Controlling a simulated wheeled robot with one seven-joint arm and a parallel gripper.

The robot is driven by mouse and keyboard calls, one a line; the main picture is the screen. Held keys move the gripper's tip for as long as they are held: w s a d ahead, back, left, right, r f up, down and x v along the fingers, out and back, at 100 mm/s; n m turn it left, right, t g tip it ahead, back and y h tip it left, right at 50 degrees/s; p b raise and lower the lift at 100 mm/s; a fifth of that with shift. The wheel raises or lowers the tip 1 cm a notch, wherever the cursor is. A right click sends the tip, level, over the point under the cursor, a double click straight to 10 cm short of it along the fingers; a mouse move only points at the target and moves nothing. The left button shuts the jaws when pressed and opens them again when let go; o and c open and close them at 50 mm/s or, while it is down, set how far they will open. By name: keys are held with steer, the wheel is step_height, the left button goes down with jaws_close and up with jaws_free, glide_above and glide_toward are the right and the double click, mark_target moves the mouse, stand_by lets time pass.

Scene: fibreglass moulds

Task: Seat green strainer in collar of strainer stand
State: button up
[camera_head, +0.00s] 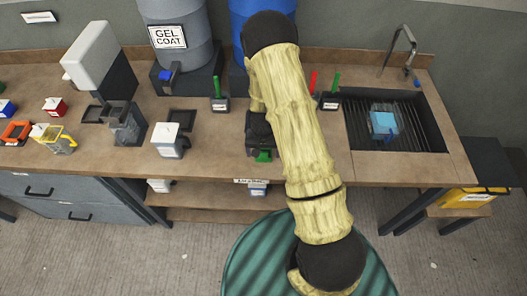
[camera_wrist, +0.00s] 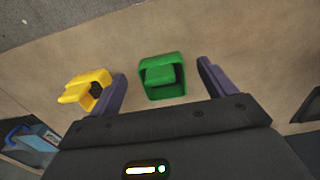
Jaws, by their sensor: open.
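A green piece that looks like the green strainer (camera_wrist: 163,92) lies on the tan worktop in the wrist view, square-rimmed with a tab inside. It also shows in the head view (camera_head: 263,157) near the worktop's front edge, partly hidden by my gripper. My gripper (camera_wrist: 161,68) is open, with one finger to each side of the green piece and a gap visible on both sides. Its height above the piece is hard to judge. A yellow piece (camera_wrist: 85,90) lies just left of the left finger. I cannot make out which thing is the strainer stand with its collar.
A sink (camera_head: 418,128) with a blue item is at the right. Dark cups with green handles (camera_head: 219,103) and red and green handles (camera_head: 329,101) stand behind my arm. Barrels (camera_head: 180,40) stand behind.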

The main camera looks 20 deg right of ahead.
steer(key=shift+f, duration=0.6)
steer(key=c, duration=1.1)
steer(key=shift+o, duration=0.2)
steer(key=shift+r, duration=0.1)
step_height(320, 180, up, 10)
steer(key=b, duration=0.3)
